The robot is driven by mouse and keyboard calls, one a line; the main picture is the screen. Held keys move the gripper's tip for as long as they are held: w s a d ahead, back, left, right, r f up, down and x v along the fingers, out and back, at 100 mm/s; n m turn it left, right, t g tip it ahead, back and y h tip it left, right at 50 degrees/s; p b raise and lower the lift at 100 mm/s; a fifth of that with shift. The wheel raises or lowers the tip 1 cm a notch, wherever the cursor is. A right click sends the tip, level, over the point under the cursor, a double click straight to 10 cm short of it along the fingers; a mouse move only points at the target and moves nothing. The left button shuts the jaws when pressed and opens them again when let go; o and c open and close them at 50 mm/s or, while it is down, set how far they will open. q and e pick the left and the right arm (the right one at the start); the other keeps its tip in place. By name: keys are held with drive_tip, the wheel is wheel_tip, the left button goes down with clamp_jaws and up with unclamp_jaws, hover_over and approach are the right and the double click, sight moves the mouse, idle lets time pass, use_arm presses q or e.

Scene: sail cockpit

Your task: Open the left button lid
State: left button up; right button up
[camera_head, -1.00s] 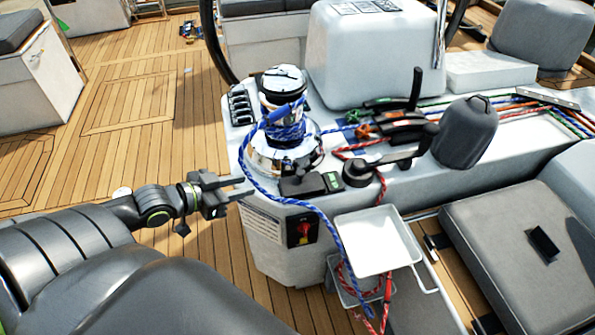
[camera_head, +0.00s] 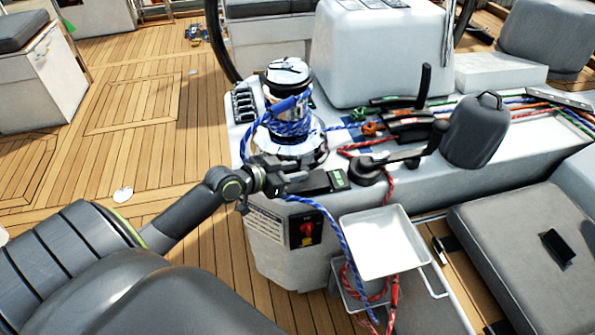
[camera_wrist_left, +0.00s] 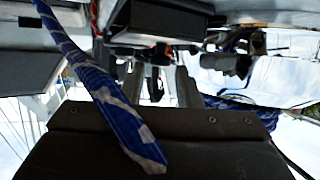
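The two button lids are small black boxes on the white console top in front of the winch. The left button lid (camera_head: 313,183) is partly covered by my left gripper in the head view. The right one (camera_head: 338,180) shows a green mark. My left gripper (camera_head: 287,178) is at the left edge of the left lid; I cannot tell whether it touches. In the left wrist view, its two fingers (camera_wrist_left: 160,86) stand apart with a dark shape between or behind them. My right gripper is in neither view.
The chrome winch (camera_head: 288,118) with blue rope (camera_head: 333,228) stands just behind; the rope also crosses close in the wrist view. A black winch handle (camera_head: 400,160) lies to the right. A white tray (camera_head: 380,243) hangs below. A red switch (camera_head: 306,229) is on the console's front.

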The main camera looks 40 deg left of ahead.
use_arm(q)
drive_tip(key=shift+x, duration=0.8)
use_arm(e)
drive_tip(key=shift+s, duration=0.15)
use_arm(q)
drive_tip(key=shift+c, duration=0.2)
clamp_jaws()
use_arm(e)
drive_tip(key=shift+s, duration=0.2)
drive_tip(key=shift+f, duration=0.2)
